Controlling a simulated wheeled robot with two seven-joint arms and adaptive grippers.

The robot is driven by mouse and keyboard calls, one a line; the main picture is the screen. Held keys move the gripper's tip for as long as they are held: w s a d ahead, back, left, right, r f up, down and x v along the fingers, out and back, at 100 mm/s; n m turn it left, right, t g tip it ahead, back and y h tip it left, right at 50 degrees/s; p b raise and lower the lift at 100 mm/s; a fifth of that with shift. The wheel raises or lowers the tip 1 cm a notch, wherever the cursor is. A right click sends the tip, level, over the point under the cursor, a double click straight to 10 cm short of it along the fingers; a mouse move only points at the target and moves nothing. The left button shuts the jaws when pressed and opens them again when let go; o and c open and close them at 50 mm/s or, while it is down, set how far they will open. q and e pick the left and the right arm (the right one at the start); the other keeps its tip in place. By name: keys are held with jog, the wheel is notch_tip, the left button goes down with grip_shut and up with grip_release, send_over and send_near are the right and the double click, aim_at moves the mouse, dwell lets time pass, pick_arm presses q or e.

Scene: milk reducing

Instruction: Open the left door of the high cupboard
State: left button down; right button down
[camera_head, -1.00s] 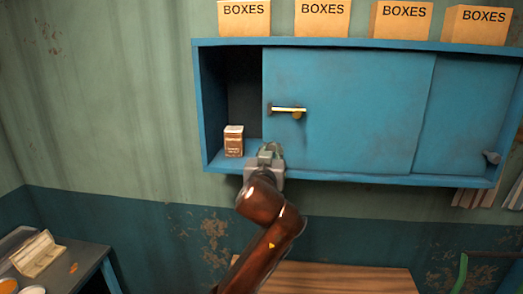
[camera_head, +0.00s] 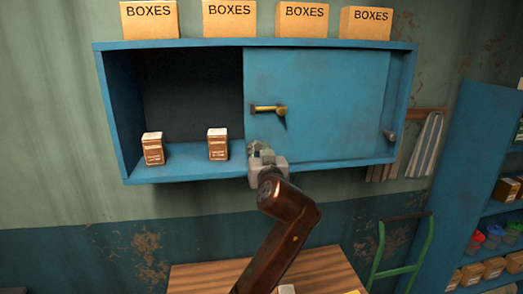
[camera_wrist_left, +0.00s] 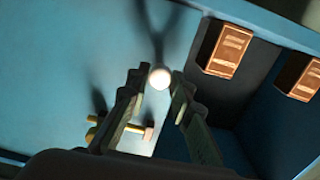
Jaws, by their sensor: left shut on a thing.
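The high blue cupboard (camera_head: 112,120) hangs on the wall. Its left door (camera_head: 335,90), a sliding panel with a brass handle (camera_head: 268,109), stands to the right, leaving a wide dark opening at the left. My left gripper (camera_head: 258,150) is at the door's lower left edge, below the handle. In the left wrist view, the fingers (camera_wrist_left: 158,98) straddle the door edge, shut on it, with the brass handle (camera_wrist_left: 112,128) to their left. The exact contact is partly hidden. My right gripper is not in view.
Two small brown cartons (camera_head: 153,149) (camera_head: 217,144) stand inside the opening. Several boxes (camera_head: 229,18) sit on top of the cupboard. A wooden surface (camera_head: 200,277) is below, with a green frame (camera_head: 384,240) and stocked blue shelves (camera_head: 465,150) at right.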

pick_arm(q)
jog(key=shift+r, duration=0.1)
jog(key=c, duration=1.7)
grip_release()
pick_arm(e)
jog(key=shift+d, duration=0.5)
pick_arm(q)
jog(key=shift+s+d, duration=0.1)
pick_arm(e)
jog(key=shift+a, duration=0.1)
pick_arm(q)
jog(key=shift+s, duration=0.3)
jog(key=s, duration=0.3)
jog(key=s+d, duration=0.1)
jog(key=s, duration=0.3)
jog(key=s+d, duration=0.1)
jog(key=s, duration=0.3)
jog(key=shift+d, duration=0.1)
